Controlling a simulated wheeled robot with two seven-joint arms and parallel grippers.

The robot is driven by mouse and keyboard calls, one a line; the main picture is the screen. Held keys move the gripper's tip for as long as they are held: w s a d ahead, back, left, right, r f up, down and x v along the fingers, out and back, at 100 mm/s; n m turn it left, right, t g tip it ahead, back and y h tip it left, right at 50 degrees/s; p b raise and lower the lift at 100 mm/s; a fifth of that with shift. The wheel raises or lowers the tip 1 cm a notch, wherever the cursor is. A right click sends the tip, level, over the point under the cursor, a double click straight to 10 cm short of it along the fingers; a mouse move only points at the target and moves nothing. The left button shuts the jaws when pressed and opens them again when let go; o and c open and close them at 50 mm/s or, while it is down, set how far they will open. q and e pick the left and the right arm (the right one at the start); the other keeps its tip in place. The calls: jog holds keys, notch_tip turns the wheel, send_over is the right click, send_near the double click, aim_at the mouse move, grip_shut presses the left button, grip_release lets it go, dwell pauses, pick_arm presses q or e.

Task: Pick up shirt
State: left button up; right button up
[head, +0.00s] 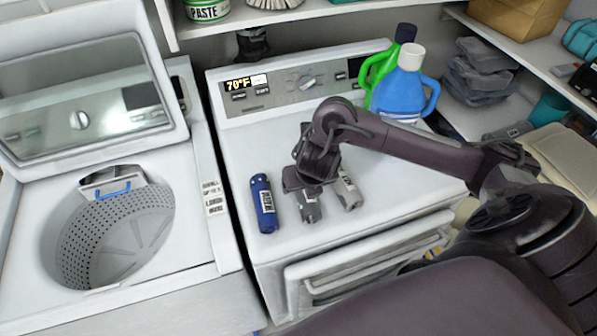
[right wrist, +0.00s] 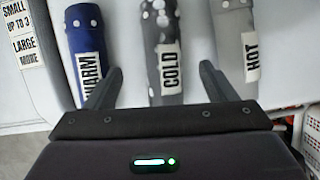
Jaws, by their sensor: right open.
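Three rolled bundles with printed labels lie on the white machine's top; they may be rolled clothes, and I cannot tell which is the shirt. The blue one (head: 264,205) reads WARM in the right wrist view (right wrist: 84,40). The dark grey dotted one (head: 311,210) reads COLD there (right wrist: 166,35). The light grey one (head: 348,194) reads HOT there (right wrist: 236,30). My right gripper (head: 303,186) is open and empty over the dark grey bundle. In the wrist view its fingers (right wrist: 161,73) stand either side of that bundle. My left gripper is out of view.
An open washer (head: 205,240) with a perforated drum (head: 115,235) stands at left. The dryer (head: 240,165) has a raised back panel. A blue jug (head: 398,90) and green jug (head: 376,72) stand at its back right. Shelves (head: 340,8) run above and right.

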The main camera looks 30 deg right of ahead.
aim_at(304, 193)
jog(key=f, duration=0.3)
jog(key=shift+d, duration=0.2)
jog(key=shift+x, duration=1.2)
jog(key=shift+w+f+b, duration=0.3)
jog(key=shift+f, duration=0.05)
jog(key=c, duration=1.2)
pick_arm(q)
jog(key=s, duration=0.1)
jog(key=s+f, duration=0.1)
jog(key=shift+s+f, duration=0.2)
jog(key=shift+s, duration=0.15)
pick_arm(e)
jog(key=shift+o, duration=0.2)
jog(key=shift+r, duration=0.15)
